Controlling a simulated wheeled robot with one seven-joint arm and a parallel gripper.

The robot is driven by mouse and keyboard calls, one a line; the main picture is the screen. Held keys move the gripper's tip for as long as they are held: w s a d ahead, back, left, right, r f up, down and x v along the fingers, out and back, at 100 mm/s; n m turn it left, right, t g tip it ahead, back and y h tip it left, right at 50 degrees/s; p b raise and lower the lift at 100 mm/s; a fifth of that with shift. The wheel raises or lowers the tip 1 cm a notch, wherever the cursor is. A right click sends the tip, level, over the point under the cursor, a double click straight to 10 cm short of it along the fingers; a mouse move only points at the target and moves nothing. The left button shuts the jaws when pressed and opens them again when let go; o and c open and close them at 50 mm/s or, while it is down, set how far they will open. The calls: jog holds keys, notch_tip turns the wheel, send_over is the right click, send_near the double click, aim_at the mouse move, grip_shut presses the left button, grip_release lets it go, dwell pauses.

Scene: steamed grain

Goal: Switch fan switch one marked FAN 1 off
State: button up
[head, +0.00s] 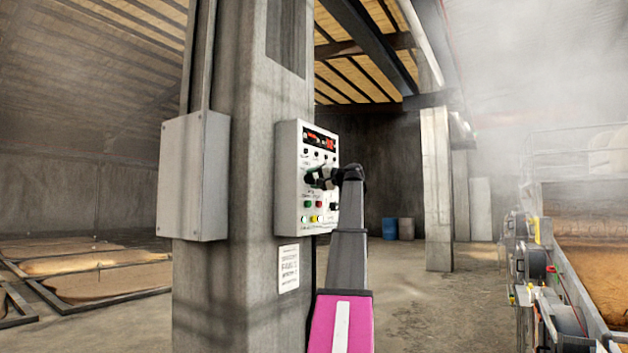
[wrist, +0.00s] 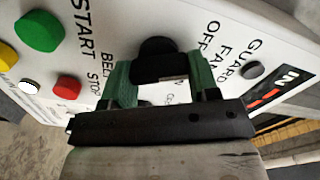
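The grey control panel (head: 306,190) is mounted on the concrete pillar, with a red display, small black switches and coloured buttons. My gripper (head: 318,178) is at the panel's middle and hides part of it. In the wrist view a black switch knob (wrist: 156,52) sits between my gripper's (wrist: 162,78) two green fingers, which lie against both its sides. "OFF" and "FAN" are printed beside the knob; the fan number is hidden. Part of another label shows below the knob between the fingers.
A green button (wrist: 39,31) marked START and a red button (wrist: 67,87) by STOP are left of the fingers. A grey box (head: 193,176) is on the pillar's left face. Machinery (head: 540,270) stands at right; open floor lies between.

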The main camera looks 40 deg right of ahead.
jog(key=shift+n, duration=1.5)
jog(key=o, duration=0.9)
jog(key=shift+o, duration=0.2)
jog(key=shift+s, duration=0.1)
jog(key=v, duration=1)
jog(key=shift+s+d, duration=0.15)
jog(key=shift+s, duration=0.2)
